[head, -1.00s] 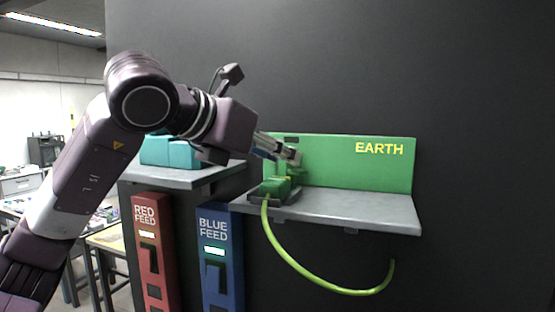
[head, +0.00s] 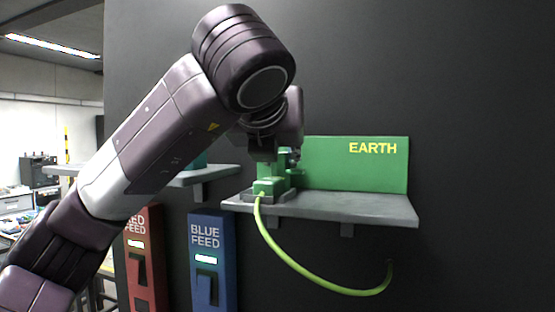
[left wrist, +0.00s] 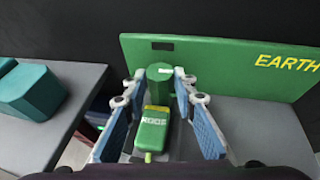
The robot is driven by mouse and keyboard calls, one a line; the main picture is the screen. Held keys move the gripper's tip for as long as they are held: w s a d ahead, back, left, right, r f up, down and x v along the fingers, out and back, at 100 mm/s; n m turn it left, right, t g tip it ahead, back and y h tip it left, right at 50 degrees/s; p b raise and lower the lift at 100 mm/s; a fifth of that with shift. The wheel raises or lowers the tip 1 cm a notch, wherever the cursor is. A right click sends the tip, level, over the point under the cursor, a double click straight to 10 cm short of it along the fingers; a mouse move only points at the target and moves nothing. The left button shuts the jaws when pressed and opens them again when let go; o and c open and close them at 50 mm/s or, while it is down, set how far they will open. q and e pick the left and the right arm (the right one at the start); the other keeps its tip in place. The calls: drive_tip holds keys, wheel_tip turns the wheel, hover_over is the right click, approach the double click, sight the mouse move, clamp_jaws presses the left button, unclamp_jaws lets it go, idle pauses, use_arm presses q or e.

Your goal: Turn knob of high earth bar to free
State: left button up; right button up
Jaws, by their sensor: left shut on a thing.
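The green earth bar panel (head: 355,165) lettered EARTH stands on a grey shelf. In the left wrist view its green knob (left wrist: 160,74), faceted with a pale mark on top, sits between the fingertips of my left gripper (left wrist: 159,76). The gripper is shut on the knob, one blue-padded finger on each side. A green block (left wrist: 153,128) with partly legible white lettering lies between the fingers, nearer the camera. In the head view my left wrist hides most of the knob and fingers. A yellow-green cable (head: 300,268) hangs from the green block (head: 270,187). My right gripper is not in view.
The grey shelf (head: 350,208) is clear to the right of the knob. Teal blocks (left wrist: 32,92) sit on another grey shelf (left wrist: 75,82) at left. Red (head: 140,245) and blue feed boxes (head: 212,265) with switches are below. A dark wall stands behind.

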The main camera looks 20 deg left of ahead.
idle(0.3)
use_arm(q)
drive_tip(key=o, duration=1.2)
drive_tip(key=shift+c, duration=0.2)
drive_tip(key=v, duration=1.2)
